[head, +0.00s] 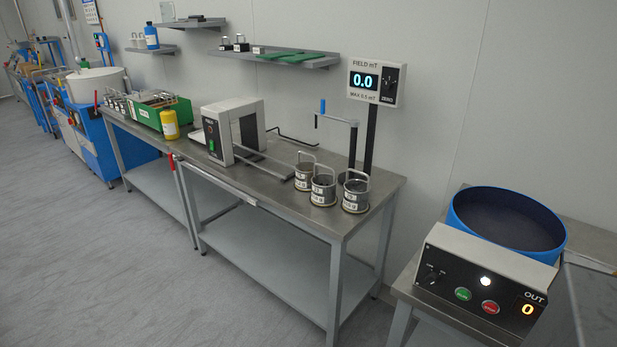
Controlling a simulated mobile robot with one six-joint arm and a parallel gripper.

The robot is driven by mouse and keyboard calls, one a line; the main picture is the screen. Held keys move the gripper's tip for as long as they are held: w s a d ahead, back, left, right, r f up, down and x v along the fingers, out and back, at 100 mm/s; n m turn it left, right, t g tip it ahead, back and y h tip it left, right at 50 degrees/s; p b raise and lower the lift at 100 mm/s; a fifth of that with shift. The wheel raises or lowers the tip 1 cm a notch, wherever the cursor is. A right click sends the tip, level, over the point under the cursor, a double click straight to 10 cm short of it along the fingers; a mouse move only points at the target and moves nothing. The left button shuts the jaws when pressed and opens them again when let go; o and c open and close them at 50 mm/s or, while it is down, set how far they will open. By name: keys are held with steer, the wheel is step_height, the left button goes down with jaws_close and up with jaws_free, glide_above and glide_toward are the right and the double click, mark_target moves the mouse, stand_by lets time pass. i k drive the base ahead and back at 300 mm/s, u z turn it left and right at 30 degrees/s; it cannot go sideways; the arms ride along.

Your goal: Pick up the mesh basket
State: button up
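Three small round metal baskets with looped handles stand upright in a group near the right end of the steel table (240,183). One basket (304,178) is at the back left, one (323,191) is in the middle and one (355,195) is at the right. Each has a pale label on its side and a yellowish base rim. The labels are too small to read, and I cannot tell which basket the task means. My gripper is not in view.
A post with a field display (376,82) and a blue-handled crank stand (338,122) rise behind the baskets. A white frame-shaped device (232,133) stands to their left. A control box (485,283) and blue bowl (507,220) stand at right. The floor in front is clear.

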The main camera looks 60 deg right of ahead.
mark_target(307, 169)
steer(key=i, duration=0.85)
steer(key=u, duration=0.05)
